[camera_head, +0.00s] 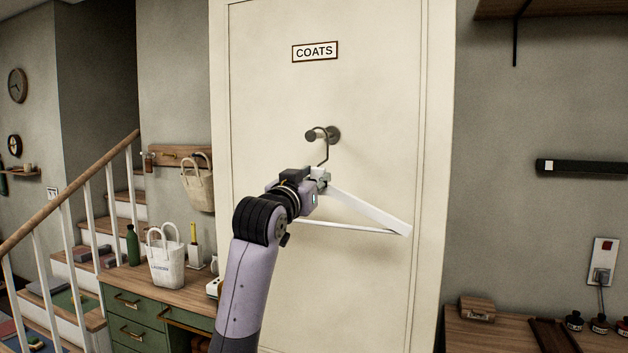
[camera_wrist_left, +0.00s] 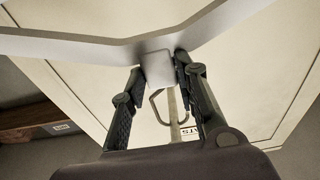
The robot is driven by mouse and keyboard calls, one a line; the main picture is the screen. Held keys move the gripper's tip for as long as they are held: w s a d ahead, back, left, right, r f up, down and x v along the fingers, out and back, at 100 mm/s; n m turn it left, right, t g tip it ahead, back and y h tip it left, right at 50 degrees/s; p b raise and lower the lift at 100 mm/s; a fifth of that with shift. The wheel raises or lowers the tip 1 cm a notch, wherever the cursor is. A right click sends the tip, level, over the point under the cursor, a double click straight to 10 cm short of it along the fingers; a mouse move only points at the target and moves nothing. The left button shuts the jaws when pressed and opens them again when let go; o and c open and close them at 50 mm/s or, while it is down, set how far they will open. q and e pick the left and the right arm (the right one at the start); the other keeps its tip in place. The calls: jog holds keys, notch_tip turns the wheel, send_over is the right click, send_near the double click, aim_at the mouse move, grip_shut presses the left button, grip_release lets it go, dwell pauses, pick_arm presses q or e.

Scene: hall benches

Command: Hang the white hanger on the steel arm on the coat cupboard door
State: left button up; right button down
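The white hanger (camera_head: 368,208) is in front of the cream coat cupboard door (camera_head: 385,110), its bar sloping down to the right in the head view. The short steel arm (camera_head: 333,133) sticks out of the door below the COATS sign. The hanger's dark hook (camera_head: 327,152) curls up and over the steel arm; whether it bears on it I cannot tell. My left gripper (camera_head: 320,177) is shut on the hanger's neck block just below the hook. In the left wrist view its fingers (camera_wrist_left: 157,82) flank the white block (camera_wrist_left: 157,67). My right gripper is not in view.
A green desk (camera_head: 150,285) with a white bag (camera_head: 166,262) and a bottle (camera_head: 133,246) stands left of the door. A stair rail (camera_head: 70,190) is farther left. A wooden bench (camera_head: 500,335) with small jars is at the lower right.

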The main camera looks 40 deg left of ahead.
pick_arm(q)
jog(key=o, duration=0.5)
